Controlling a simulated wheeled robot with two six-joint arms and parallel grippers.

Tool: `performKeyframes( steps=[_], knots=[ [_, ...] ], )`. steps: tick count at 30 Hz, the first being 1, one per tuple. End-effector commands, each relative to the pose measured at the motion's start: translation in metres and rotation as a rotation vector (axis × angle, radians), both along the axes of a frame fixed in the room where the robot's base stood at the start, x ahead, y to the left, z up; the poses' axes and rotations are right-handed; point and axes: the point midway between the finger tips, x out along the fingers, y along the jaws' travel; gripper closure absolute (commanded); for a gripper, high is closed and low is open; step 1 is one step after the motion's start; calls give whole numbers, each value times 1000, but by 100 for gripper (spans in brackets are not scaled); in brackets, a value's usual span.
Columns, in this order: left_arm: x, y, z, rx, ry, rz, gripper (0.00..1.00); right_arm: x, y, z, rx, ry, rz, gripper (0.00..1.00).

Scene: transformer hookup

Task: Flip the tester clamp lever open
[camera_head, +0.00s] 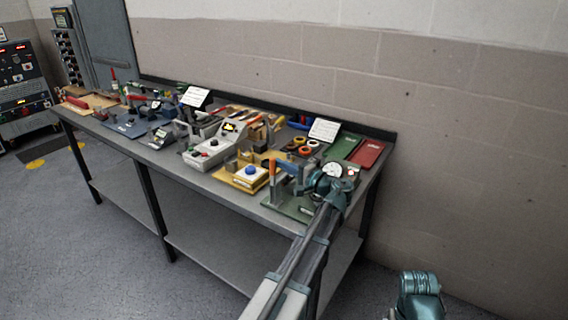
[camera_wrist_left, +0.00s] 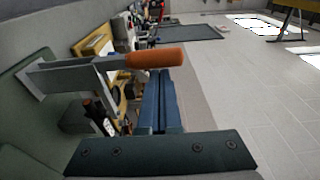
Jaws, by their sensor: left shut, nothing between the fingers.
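The tester clamp lever has an orange handle (camera_head: 273,167), which stands up at the right end of the bench in the head view. In the left wrist view the orange handle (camera_wrist_left: 155,58) lies across the picture on a grey metal arm (camera_wrist_left: 80,74). My left gripper (camera_head: 297,185) is to the right of the lever in the head view. Its blue fingers (camera_wrist_left: 161,88) are together and empty, close by the handle; whether they touch it I cannot tell. The green tester base (camera_head: 290,208) is partly hidden by my arm. My right gripper's fingers are not visible.
The long grey bench (camera_head: 238,190) is crowded with fixtures. A yellow fixture with a blue knob (camera_head: 249,171) stands left of the lever. Red (camera_head: 368,153) and green (camera_head: 341,147) plates lie behind. The floor in front is clear.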

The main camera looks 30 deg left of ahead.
Motion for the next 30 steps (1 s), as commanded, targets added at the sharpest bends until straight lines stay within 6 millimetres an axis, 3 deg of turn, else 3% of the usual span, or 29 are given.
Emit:
performKeyframes(
  steps=[30],
  knots=[
    [-12, 1, 1, -9, -138, 1, 100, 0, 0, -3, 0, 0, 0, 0]
  ],
)
